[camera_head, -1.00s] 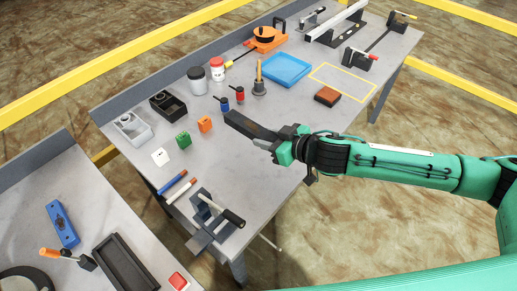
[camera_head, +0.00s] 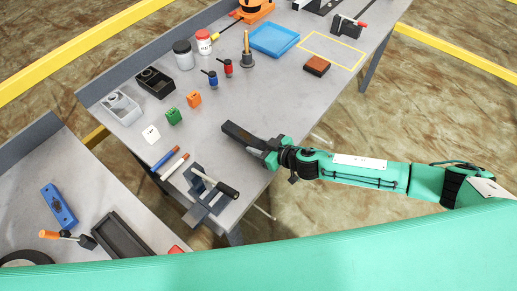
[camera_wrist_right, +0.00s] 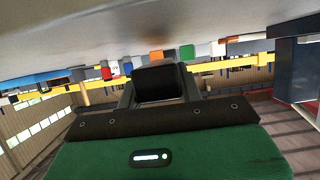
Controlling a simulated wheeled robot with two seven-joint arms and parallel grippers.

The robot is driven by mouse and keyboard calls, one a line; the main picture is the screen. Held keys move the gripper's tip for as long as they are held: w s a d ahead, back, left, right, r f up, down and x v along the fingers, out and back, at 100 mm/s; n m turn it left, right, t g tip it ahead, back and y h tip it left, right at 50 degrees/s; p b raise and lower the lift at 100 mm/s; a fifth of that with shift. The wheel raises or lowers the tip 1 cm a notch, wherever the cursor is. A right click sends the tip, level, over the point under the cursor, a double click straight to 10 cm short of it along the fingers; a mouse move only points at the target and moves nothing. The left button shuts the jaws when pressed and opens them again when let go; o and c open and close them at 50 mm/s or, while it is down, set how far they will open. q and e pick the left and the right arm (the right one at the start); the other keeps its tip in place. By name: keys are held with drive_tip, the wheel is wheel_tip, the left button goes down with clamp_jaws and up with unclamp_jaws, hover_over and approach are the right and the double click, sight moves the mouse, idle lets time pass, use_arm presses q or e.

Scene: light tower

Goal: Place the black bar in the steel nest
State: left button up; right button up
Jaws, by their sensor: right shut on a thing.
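The black bar (camera_head: 240,134) is a long dark block. My right gripper (camera_head: 263,147) is shut on one end of it, and its other end points up and left in the head view, over the near edge of the main table. In the wrist view the bar's dark end (camera_wrist_right: 158,82) sits between the fingers. A light grey block with a hollow top (camera_head: 122,108), which looks like the steel nest, stands at the table's left back, well apart from the bar. My left gripper is not in view.
A black hollow block (camera_head: 156,83) stands beside the grey one. Green (camera_head: 173,116) and orange (camera_head: 194,98) blocks lie between them and the bar. A clamp-like fixture with a black handle (camera_head: 212,192) stands at the near left corner. The table around the bar is clear.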

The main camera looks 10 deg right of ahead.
drive_tip(key=shift+f, duration=1.25)
drive_tip(key=o, duration=1.2)
drive_tip(key=shift+c, duration=0.2)
drive_tip(key=shift+d, duration=0.1)
